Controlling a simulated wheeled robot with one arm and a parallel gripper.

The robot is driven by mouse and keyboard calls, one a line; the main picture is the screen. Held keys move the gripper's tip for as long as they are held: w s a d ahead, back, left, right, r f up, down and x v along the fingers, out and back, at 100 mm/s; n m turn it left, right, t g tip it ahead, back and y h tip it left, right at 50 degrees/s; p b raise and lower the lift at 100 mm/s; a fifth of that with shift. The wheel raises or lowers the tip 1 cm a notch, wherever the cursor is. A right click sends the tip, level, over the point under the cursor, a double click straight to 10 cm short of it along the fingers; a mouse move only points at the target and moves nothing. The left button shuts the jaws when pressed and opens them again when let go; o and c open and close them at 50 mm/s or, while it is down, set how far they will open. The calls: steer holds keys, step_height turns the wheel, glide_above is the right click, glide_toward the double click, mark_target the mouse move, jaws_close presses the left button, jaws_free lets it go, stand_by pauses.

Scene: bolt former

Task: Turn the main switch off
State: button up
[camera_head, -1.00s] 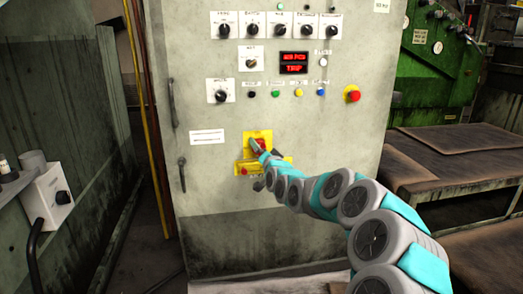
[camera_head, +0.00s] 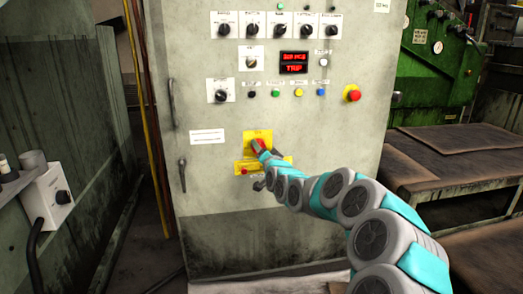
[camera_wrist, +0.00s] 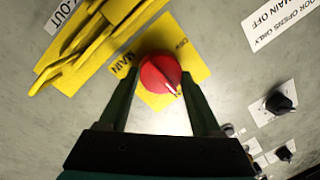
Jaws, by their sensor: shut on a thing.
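The main switch is a red rotary knob (camera_wrist: 160,75) on a yellow plate (camera_wrist: 185,58) marked MAIN in the wrist view. A pale pointer line on the knob runs toward the lower right of that view. My gripper (camera_wrist: 163,90) has one dark finger on each side of the knob and is shut on it. In the head view the yellow plate (camera_head: 257,135) is on the lower middle of the grey cabinet, and my gripper (camera_head: 261,150) reaches it from the lower right, covering part of the knob.
A yellow lock-out bracket (camera_wrist: 85,50) lies close beside the switch plate. The grey cabinet (camera_head: 225,185) carries several knobs and buttons above, a red display (camera_head: 294,62) and a red emergency button (camera_head: 352,94). A brown-topped table (camera_head: 460,140) stands at right.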

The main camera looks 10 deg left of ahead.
steer(key=n+b, duration=0.1)
steer(key=n, duration=0.3)
steer(key=shift+n+b, duration=0.3)
steer(key=shift+b, duration=0.1)
steer(key=n+h+b, duration=0.1)
steer(key=n+b, duration=0.1)
steer(key=n, duration=0.2)
steer(key=n+b, duration=0.1)
steer(key=n, duration=0.1)
steer(key=n+b, duration=0.1)
steer(key=n, duration=0.1)
steer(key=n+b, duration=0.2)
steer(key=shift+s+a+g+h, duration=0.1)
steer(key=shift+a+g+h, duration=0.2)
steer(key=shift+h, duration=0.1)
steer(key=shift+a+r+n+b, duration=0.2)
steer(key=shift+n+b, duration=0.25)
steer(key=shift+n, duration=0.65)
steer(key=o, duration=1.4)
steer(key=shift+c, duration=0.2)
steer(key=shift+d, duration=0.1)
